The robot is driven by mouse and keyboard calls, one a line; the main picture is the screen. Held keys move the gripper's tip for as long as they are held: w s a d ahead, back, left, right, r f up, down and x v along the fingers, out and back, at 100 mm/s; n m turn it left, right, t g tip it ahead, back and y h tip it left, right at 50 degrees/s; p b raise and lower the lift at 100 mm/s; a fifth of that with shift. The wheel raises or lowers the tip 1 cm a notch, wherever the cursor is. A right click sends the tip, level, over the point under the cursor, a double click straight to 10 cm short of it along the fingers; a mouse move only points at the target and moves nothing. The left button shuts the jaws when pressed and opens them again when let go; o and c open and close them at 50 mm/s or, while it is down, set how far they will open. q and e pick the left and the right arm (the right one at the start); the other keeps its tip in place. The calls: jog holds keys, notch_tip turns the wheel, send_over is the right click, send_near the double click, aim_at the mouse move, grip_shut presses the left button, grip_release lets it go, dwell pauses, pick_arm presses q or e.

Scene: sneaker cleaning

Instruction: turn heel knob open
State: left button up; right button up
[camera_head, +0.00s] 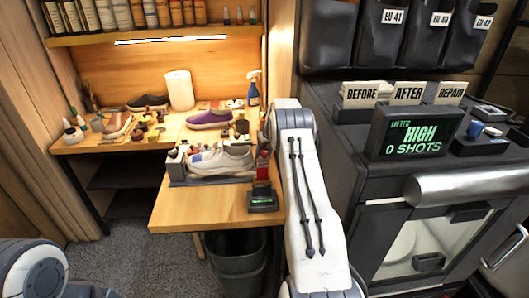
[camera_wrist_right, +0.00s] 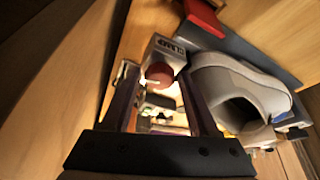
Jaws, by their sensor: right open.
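The red heel knob (camera_wrist_right: 161,74) sits on a grey metal block (camera_wrist_right: 165,48) with a small label in the right wrist view. My right gripper (camera_wrist_right: 157,84) is open, with its two dark fingers on either side of the knob as seen from the wrist. Whether they touch it I cannot tell. A grey sneaker (camera_wrist_right: 243,98) is beside the knob with its opening showing; it also lies on the bench in the head view (camera_head: 221,162). In the head view my right arm hides most of that gripper. My left gripper is out of view.
A red lever part (camera_wrist_right: 204,14) stands close to the block. In the head view a small dark display (camera_head: 263,198) sits at the wooden bench's (camera_head: 205,210) front right. A purple shoe (camera_head: 209,117) and a blue spray bottle (camera_head: 253,92) are behind.

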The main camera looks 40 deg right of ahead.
jog(key=shift+m+g+h+p, duration=0.3)
jog(key=shift+m+h+p, duration=0.25)
jog(key=shift+m, duration=1.15)
jog(key=shift+m+h, duration=0.45)
jog(key=shift+m, duration=0.65)
